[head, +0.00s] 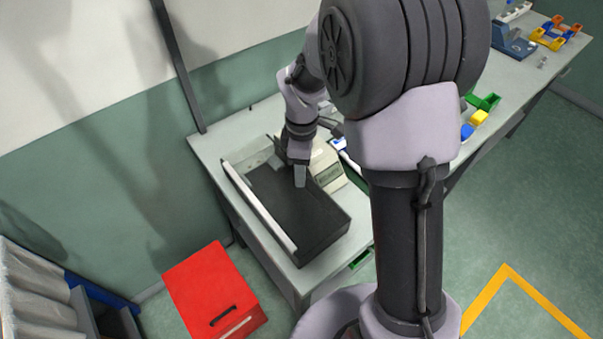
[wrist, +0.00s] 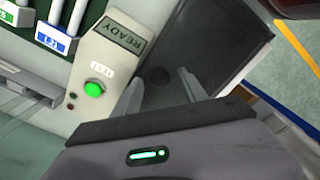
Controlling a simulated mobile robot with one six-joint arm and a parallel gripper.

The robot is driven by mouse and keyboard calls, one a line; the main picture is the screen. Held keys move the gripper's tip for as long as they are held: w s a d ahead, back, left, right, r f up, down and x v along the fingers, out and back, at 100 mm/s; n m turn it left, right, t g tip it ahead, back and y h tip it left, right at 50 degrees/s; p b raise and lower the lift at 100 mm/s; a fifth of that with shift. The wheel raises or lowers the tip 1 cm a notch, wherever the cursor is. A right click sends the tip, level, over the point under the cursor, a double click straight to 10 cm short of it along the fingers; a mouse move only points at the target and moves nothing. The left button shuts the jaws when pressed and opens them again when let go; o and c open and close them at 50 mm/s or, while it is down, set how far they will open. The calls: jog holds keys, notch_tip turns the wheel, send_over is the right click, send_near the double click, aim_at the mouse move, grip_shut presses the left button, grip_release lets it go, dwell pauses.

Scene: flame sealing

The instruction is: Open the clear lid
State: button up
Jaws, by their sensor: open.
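Faint see-through lines show at the wrist view's left edge.
A beige control unit (wrist: 97,75) with a READY display (wrist: 123,32) and a lit green button (wrist: 93,89) stands close beside the fingers. A red cabinet (head: 212,285) stands on the floor. Coloured bins (head: 487,101) sit farther along the bench.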

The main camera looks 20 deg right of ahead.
jog(key=shift+f, duration=0.6)
jog(key=shift+r, duration=0.1)
grip_shut()
dwell(0.9)
